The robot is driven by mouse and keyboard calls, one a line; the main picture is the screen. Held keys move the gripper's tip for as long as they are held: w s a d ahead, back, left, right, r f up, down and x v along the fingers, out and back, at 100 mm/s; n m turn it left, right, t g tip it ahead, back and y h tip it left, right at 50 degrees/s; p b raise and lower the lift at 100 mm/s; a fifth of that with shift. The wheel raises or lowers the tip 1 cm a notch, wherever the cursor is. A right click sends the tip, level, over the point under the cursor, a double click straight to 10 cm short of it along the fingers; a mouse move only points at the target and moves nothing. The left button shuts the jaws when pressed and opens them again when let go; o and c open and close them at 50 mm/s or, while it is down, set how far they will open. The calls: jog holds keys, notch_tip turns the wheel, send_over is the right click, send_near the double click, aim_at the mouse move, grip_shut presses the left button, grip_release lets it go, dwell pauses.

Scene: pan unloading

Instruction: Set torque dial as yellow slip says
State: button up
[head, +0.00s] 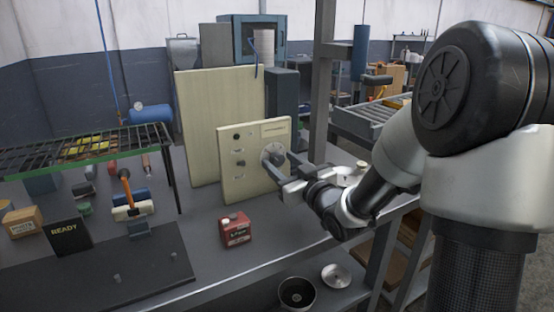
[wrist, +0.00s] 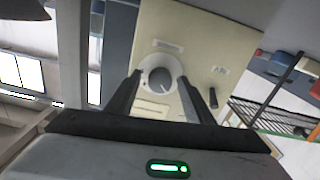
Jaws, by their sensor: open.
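The cream control panel (head: 232,160) stands upright on the bench, with a large round dial (head: 272,151) at its right and smaller knobs at its left. In the wrist view the dial (wrist: 163,72) has a grey knob with a pale pointer line on a light round plate. Its scale marks are too small to read. My gripper (head: 283,166) is open in front of the dial. In the wrist view my gripper (wrist: 160,82) has one finger on each side of the dial; contact cannot be told. Yellow pieces (head: 88,144) lie on the wire rack; no writing is legible.
A black READY sign (head: 70,238) and an orange-handled tool (head: 127,190) are at the left. A grey post (head: 321,90) rises behind my wrist. Round metal bowls (head: 297,292) sit below the bench edge.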

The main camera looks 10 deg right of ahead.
jog(key=c, duration=1)
jog(key=shift+c, duration=0.2)
jog(key=shift+m+p, duration=0.3)
jog(key=shift+m, duration=0.1)
jog(key=m+p, duration=0.2)
jog(key=m, duration=0.1)
jog(key=shift+r, duration=0.2)
jog(key=m+p, duration=0.3)
jog(key=m, duration=0.2)
jog(key=m+p, duration=0.3)
jog(key=m, duration=0.1)
jog(key=shift+m, duration=0.4)
jog(key=shift+m+p, duration=1.2)
jog(key=shift+m, duration=0.8)
